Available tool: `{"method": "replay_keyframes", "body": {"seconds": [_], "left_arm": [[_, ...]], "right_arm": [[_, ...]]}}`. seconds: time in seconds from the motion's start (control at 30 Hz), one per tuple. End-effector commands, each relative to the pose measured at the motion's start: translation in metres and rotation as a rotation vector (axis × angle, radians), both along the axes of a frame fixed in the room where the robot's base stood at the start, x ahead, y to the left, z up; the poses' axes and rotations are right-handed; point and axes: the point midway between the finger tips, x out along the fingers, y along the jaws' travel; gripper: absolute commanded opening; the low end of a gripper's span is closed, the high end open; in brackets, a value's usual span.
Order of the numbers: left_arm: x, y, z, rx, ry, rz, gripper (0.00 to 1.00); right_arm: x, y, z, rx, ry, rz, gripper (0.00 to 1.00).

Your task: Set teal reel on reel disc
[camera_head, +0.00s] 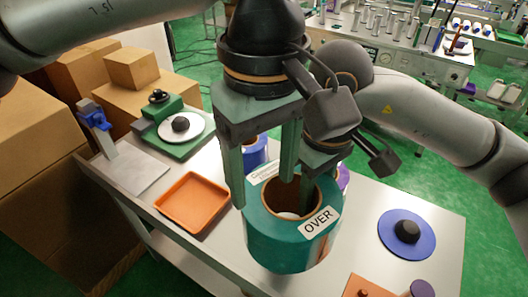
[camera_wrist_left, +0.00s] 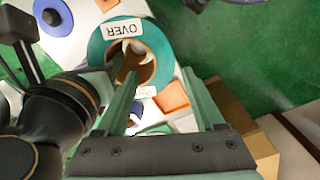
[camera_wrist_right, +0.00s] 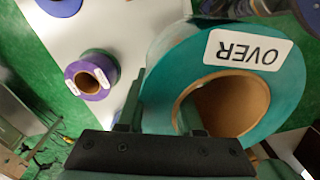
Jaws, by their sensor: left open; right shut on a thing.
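The teal reel (camera_head: 275,248) has a brown core and a white "OVER" label. It also shows in the left wrist view (camera_wrist_left: 100,47) and the right wrist view (camera_wrist_right: 290,85). My right gripper (camera_wrist_right: 160,112) is shut on its wall, one finger inside the core and one outside. My left gripper (camera_head: 263,193) is open, its fingers pointing down close by the reel's left side and opening; contact is unclear. A white disc (camera_head: 196,131) with a black knob lies on a green base at the back left. A blue disc (camera_head: 424,244) with a black knob lies at the right. Which is the reel disc is unclear.
An orange tray (camera_head: 172,210) lies left of the teal reel. A purple reel (camera_wrist_right: 78,82) and a blue reel (camera_head: 250,158) stand behind it, partly hidden. A blue clamp-like stand (camera_head: 97,118) is at the table's left edge. Cardboard boxes (camera_head: 132,68) stand beyond.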

Motion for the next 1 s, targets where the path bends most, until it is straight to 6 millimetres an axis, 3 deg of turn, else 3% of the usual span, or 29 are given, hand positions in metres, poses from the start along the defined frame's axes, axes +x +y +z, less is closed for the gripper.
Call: {"method": "replay_keyframes", "body": {"seconds": [0.2,0.43,0.87,1.0], "left_arm": [[-0.001,0.001,-0.044,0.001,0.003,0.000,0.70],[-0.001,0.000,-0.076,0.000,0.002,0.001,0.70],[0.000,0.000,-0.088,-0.003,0.002,0.002,0.70],[0.000,0.000,-0.088,-0.003,0.002,0.002,0.58]], "right_arm": [[0.000,0.001,0.003,0.006,-0.004,0.000,0.00],[0.000,0.001,0.003,0.006,-0.004,0.000,0.00],[0.000,0.001,0.003,0.006,-0.004,0.000,0.00],[0.001,0.001,0.003,0.006,-0.004,0.000,0.00]]}}
